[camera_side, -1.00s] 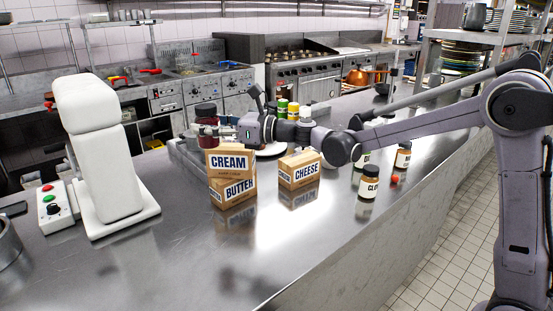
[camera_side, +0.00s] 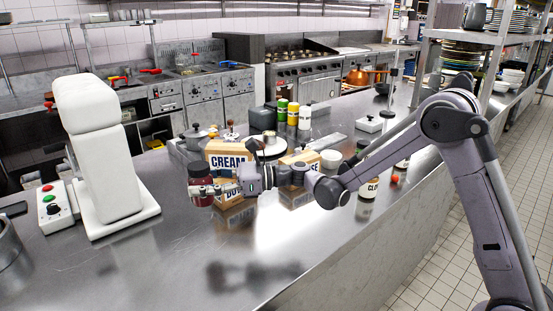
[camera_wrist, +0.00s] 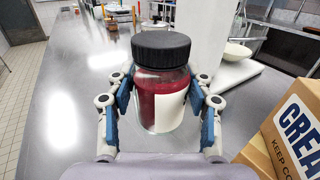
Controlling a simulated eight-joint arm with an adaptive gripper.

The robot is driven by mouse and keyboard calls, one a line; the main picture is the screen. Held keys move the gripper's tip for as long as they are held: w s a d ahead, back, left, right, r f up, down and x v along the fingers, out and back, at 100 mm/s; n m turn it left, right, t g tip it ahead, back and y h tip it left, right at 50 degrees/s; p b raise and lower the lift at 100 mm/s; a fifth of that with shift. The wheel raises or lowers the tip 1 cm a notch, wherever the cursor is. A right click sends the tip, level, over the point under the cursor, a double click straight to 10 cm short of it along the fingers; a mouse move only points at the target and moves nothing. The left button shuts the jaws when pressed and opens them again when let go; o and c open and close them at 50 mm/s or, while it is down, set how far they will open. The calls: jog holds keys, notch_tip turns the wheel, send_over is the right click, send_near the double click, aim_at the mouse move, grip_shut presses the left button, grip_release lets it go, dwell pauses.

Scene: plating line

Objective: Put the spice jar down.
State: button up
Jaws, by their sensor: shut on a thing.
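The spice jar (camera_side: 202,182) has dark red contents, a black lid and a pale label. My gripper (camera_side: 214,189) is shut on its sides, with a blue-padded finger on either side in the wrist view (camera_wrist: 160,108). The jar (camera_wrist: 161,85) is upright. In the side view it is just left of the stacked cream box (camera_side: 228,158) and butter box, and it looks held above the steel counter (camera_side: 150,260), whose reflection of it lies well below. The jar's base is partly hidden by my gripper.
The cream box also shows close on the right in the wrist view (camera_wrist: 290,135). A white machine (camera_side: 100,150) and a button box (camera_side: 56,212) stand at the left. A cheese box (camera_side: 300,158) is behind my arm. The front counter is clear.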

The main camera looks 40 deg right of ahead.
jog(key=a+f, duration=0.2)
jog(key=a, duration=0.1)
jog(key=a+f, duration=0.2)
jog(key=a, duration=0.2)
jog(key=a+f, duration=0.3)
jog(key=a, duration=0.1)
jog(key=shift+w+a, duration=0.2)
jog(key=shift+w, duration=0.1)
jog(key=shift+f, duration=2)
jog(key=shift+f, duration=0.1)
jog(key=o, duration=1.3)
jog(key=shift+o, duration=0.2)
